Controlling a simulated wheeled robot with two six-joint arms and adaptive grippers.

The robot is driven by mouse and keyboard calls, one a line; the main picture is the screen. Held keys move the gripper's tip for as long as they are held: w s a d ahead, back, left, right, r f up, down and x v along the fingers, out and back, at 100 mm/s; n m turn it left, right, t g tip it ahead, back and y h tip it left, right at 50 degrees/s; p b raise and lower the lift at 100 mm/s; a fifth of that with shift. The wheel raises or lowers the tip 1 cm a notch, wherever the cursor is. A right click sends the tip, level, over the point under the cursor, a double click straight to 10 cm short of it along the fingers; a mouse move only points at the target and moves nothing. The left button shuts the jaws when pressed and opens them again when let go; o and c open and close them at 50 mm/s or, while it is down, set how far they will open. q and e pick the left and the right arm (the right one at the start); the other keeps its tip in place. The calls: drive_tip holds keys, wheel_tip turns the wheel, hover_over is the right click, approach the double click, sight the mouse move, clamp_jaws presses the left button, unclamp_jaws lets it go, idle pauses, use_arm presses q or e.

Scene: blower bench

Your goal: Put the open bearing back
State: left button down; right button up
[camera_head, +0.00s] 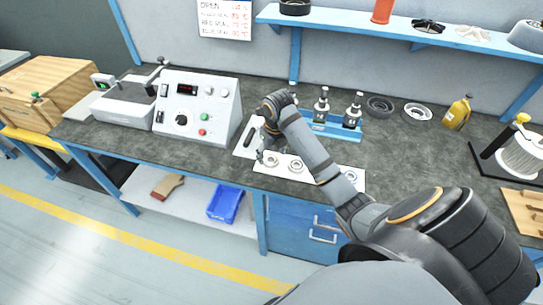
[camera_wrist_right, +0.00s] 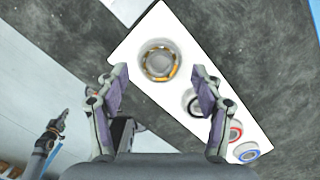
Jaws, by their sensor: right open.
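The open bearing (camera_wrist_right: 160,62), a pale ring with orange-gold parts showing, is on the white board (camera_wrist_right: 140,95) in the right wrist view. It also shows on the board in the head view (camera_head: 270,160). My right gripper (camera_wrist_right: 162,85) is open and empty, its fingers apart on either side of the view below the bearing; in the head view it is over the board's left end (camera_head: 259,152). In the right wrist view, what looks like my left gripper (camera_wrist_right: 58,124) is small at lower left, its jaws unclear.
Black-ringed (camera_wrist_right: 194,102), red-ringed (camera_wrist_right: 233,130) and blue-ringed (camera_wrist_right: 246,151) bearings lie along the board. A control box (camera_head: 198,108) stands left on the bench. A blue rack (camera_head: 335,128) with upright parts is behind the arm. A wall sign (camera_head: 225,18) hangs above.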

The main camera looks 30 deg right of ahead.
sight(273, 162)
drive_tip(key=r, duration=0.5)
drive_tip(key=shift+s, duration=0.3)
drive_tip(key=r+p, duration=0.2)
drive_tip(key=p, duration=0.1)
drive_tip(key=s+r+p, duration=0.1)
drive_tip(key=r+p, duration=0.2)
drive_tip(key=shift+r, duration=0.15)
drive_tip(key=shift+a, duration=0.1)
